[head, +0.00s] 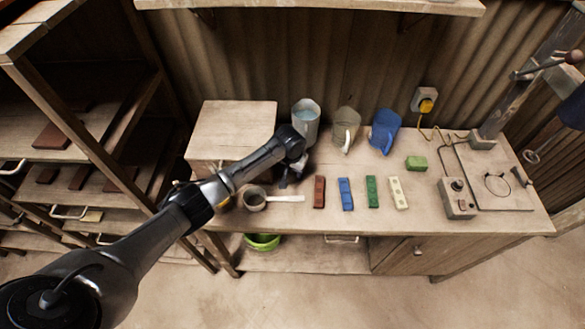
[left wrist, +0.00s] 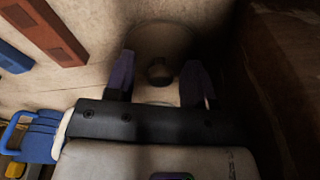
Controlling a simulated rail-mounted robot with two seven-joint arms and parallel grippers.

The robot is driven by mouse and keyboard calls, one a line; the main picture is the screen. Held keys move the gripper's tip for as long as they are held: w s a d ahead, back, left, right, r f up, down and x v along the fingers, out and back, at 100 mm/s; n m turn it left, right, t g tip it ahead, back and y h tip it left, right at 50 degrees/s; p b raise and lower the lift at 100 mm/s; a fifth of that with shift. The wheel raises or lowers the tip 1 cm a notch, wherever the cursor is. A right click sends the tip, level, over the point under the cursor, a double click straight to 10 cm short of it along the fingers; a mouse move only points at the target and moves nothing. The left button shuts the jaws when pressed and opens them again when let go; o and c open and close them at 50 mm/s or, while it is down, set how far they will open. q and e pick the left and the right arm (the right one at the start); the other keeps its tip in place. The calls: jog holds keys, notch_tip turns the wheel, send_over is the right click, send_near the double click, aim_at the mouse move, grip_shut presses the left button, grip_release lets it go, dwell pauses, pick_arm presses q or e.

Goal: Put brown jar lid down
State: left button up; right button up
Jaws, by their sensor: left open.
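The brown jar lid (left wrist: 158,42) shows in the left wrist view as a dim, round brownish shape with a dark knob between my left gripper's fingers. My left gripper (left wrist: 160,78) is open, with one finger on each side of the knob and a gap to it. In the head view the same gripper (head: 286,181) is low over the back left of the worktable, in front of the metal pitcher. The arm and gripper hide the lid there. I cannot tell exactly what lies under the lid. My right gripper is not in view.
The worktable (head: 330,222) holds a small pot (head: 253,199) with a white-handled tool, and brown (head: 319,192), blue (head: 346,194), green (head: 372,192) and white bars. A wooden box (head: 232,125) is at left; a metal pitcher (head: 306,120) and jugs stand behind.

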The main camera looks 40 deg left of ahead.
aim_at(291, 176)
pick_arm(q)
notch_tip(291, 176, up, 12)
jog(key=s+p, duration=0.1)
jog(key=p, duration=0.1)
jog(key=shift+s+d, duration=0.2)
dwell(0.3)
jog(key=shift+r, duration=0.1)
dwell(0.4)
